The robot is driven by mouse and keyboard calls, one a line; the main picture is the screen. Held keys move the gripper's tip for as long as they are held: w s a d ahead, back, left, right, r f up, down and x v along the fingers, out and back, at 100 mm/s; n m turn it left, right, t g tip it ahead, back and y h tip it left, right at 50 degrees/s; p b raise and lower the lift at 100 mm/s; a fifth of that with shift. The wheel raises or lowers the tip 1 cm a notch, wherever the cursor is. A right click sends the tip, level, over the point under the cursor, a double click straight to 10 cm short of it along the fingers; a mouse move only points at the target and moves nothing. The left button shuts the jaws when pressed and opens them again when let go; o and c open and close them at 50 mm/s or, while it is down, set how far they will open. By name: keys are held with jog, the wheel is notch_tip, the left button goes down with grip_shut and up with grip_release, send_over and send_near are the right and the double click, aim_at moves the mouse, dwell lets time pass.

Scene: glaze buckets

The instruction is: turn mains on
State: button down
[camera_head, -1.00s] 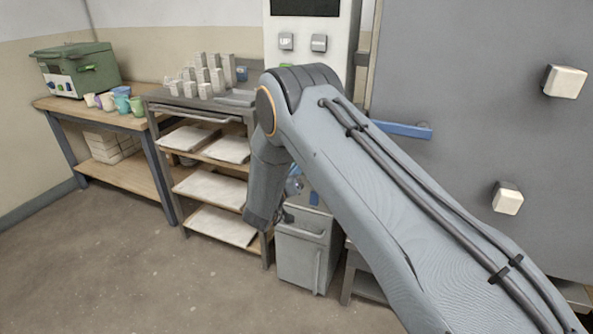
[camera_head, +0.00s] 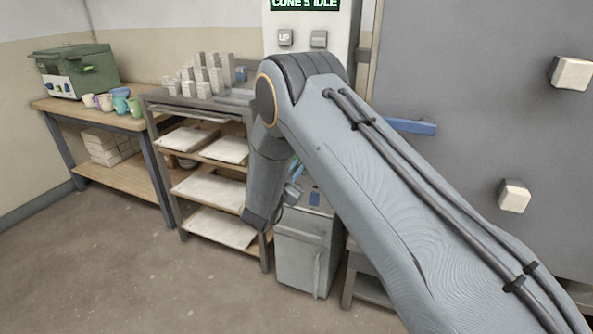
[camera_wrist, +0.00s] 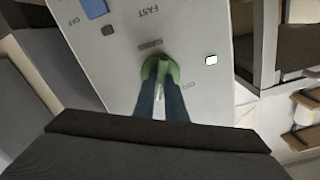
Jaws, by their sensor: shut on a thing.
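My gripper (camera_wrist: 161,98) is shut on a round green knob (camera_wrist: 160,71) on a pale control panel (camera_wrist: 195,22) in the wrist view. The label beside the knob is upside down and seems to read MAINS. A small lamp (camera_wrist: 211,60) beside the knob is lit white-green. In the head view my arm hides the knob and most of the gripper. The display (camera_head: 305,4) at the top of the controller (camera_head: 300,22) is lit and reads CONE 5 IDLE.
A grey cabinet door with a blue handle (camera_head: 411,126) is at the right. Cups (camera_head: 121,104) and a green machine (camera_head: 75,70) are on the left bench. Floor at front left is clear.

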jog(key=shift+m+b, duration=0.45)
jog(key=shift+m, duration=1.45)
jog(key=c, duration=1.8)
grip_release()
jog(key=shift+s, duration=0.1)
jog(key=v, duration=0.7)
jog(key=shift+s, duration=0.3)
jog(key=shift+a, duration=0.1)
